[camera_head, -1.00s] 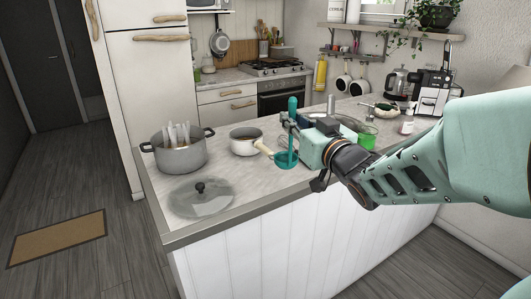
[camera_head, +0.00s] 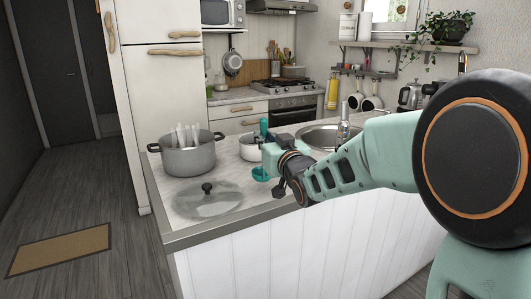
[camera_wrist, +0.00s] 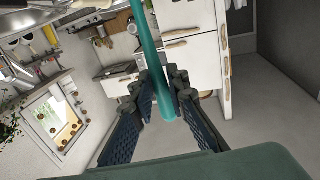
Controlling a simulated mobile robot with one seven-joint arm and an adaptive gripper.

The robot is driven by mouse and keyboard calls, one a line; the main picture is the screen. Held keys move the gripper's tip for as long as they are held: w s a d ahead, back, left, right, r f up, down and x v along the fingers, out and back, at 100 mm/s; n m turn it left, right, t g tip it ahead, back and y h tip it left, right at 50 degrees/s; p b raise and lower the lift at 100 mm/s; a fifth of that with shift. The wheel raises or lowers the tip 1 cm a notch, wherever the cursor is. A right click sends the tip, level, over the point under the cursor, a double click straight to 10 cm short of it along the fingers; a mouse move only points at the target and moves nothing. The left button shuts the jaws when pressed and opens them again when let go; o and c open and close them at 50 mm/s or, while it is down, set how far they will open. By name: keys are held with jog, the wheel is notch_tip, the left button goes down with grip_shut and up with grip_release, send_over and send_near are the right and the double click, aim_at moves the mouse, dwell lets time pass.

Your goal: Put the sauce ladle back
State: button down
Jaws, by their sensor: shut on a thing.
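The teal sauce ladle (camera_head: 261,174) is held roughly upright above the island counter, its bowl down, near the small white saucepan (camera_head: 249,147). My gripper (camera_head: 269,151) is shut on the ladle's handle. In the wrist view, the teal handle (camera_wrist: 147,38) passes between the two dark fingers of my gripper (camera_wrist: 165,95). The arm hides part of the saucepan and its handle. A large grey pot (camera_head: 188,160) with several pale upright things in it stands to the left of the ladle.
A glass lid (camera_head: 208,201) lies on the counter in front of the pot. The sink (camera_head: 318,138) and tap (camera_head: 343,128) are right of my gripper. Utensils (camera_head: 276,52) stand on the back counter by the stove (camera_head: 275,83). A doormat (camera_head: 60,249) lies on the floor at left.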

jog(key=shift+f+b, duration=0.45)
jog(key=shift+f, duration=0.95)
jog(key=shift+f+b, duration=0.25)
jog(key=shift+b, duration=0.05)
jog(key=c, duration=1.9)
grip_release()
jog(key=shift+r, duration=0.1)
jog(key=shift+r+p, duration=0.15)
jog(key=shift+p, duration=0.15)
jog(key=shift+s+d, duration=0.1)
jog(key=shift+s, duration=0.05)
